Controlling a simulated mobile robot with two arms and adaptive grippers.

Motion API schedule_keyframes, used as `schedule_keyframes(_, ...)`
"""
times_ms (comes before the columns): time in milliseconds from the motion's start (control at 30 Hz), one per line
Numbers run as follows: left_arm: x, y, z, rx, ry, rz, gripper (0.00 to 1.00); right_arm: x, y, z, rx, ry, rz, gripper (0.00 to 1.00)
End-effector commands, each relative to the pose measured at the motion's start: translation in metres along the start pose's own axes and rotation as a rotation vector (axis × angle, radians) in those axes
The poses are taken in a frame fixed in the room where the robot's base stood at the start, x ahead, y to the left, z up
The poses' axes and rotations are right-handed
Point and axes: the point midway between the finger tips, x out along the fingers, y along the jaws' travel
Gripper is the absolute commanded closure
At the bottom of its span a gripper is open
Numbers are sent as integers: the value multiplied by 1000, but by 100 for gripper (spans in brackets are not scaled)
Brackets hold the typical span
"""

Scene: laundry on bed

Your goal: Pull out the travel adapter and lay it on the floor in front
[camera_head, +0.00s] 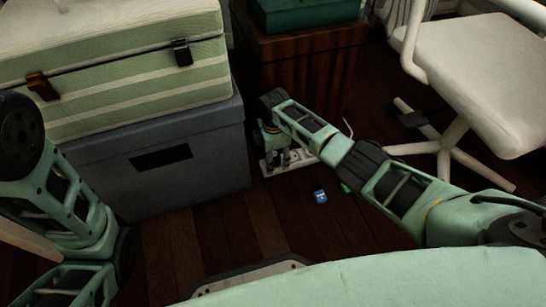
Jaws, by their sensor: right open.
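My right arm reaches in from the right, and its gripper (274,152) points down at the floor by the wooden cabinet. The gripper is open; its fingertips are partly hidden and hard to make out. A white strip-like object (299,158), perhaps a power strip, lies on the floor beside the gripper; I cannot tell whether they touch. A small blue block with white marks (320,197) lies on the open floor in front of it. I cannot tell which item is the travel adapter. My left arm shows at the left edge, but its gripper is out of view.
A grey box (215,150) carrying a green striped case (130,75) stands left of the gripper. The dark wooden cabinet (310,75) bears a green box (305,14). A white swivel chair (470,75) stands at right. Bare floor (235,230) lies in front.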

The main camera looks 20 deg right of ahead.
Motion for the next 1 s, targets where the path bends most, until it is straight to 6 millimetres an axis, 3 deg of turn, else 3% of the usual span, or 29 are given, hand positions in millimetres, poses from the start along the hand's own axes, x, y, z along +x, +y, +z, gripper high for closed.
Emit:
schedule_keyframes(800, 3, -1, 1, 1, -1, 0, 60, 0, 0, 0, 0, 0, 0, 46)
schedule_keyframes(1000, 3, -1, 2, 1, -2, 0, 60, 0, 0, 0, 0, 0, 0, 64)
